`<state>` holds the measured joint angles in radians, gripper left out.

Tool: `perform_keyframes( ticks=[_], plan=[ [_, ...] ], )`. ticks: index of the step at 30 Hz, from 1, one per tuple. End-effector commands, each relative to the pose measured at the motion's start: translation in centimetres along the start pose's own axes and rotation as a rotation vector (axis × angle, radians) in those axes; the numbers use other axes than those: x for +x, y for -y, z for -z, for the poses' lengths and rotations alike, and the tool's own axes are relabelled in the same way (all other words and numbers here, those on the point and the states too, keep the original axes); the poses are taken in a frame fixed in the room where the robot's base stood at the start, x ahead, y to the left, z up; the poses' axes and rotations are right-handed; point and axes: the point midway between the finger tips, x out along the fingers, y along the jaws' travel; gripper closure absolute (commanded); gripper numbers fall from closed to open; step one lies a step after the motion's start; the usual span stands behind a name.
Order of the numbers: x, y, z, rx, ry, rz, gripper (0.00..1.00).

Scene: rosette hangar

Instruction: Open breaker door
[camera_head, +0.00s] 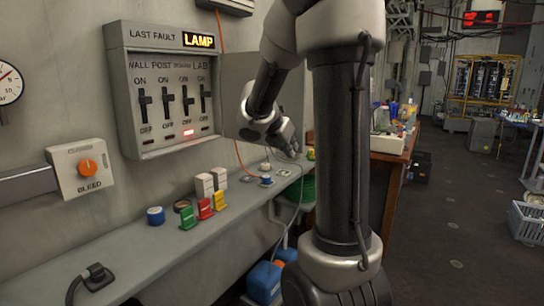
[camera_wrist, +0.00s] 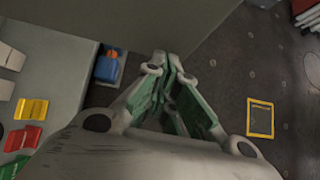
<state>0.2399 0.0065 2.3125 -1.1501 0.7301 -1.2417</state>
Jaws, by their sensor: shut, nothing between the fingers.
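The breaker box (camera_head: 138,68) is on the wall in the head view, its front uncovered. Several black switches (camera_head: 167,104) show inside, under ON and OFF labels. A flat grey panel, seemingly the breaker door (camera_head: 237,108), stands out at the box's right side, swung open and partly hidden by my arm. My gripper (camera_head: 292,148) is beside this panel's right end, above the shelf. In the wrist view my gripper (camera_wrist: 167,62) is shut and empty, its fingertips close to a grey surface (camera_wrist: 150,22), likely the door. I cannot tell whether they touch.
A shelf (camera_head: 120,235) runs along the wall below, with a blue-lidded jar (camera_head: 155,215) and red (camera_head: 205,209), green and yellow blocks. A bleed knob box (camera_head: 82,170) is at left. Blue containers (camera_head: 264,281) stand below the shelf. Open floor (camera_head: 450,210) lies to the right.

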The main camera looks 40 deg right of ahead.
Motion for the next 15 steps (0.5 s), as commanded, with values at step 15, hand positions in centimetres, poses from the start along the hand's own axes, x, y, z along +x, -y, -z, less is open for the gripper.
perform_keyframes(
  ticks=[15],
  plan=[
    [9.9, -1.0, -9.8, -0.171, 0.0, -0.173, 1.0]
  ],
)
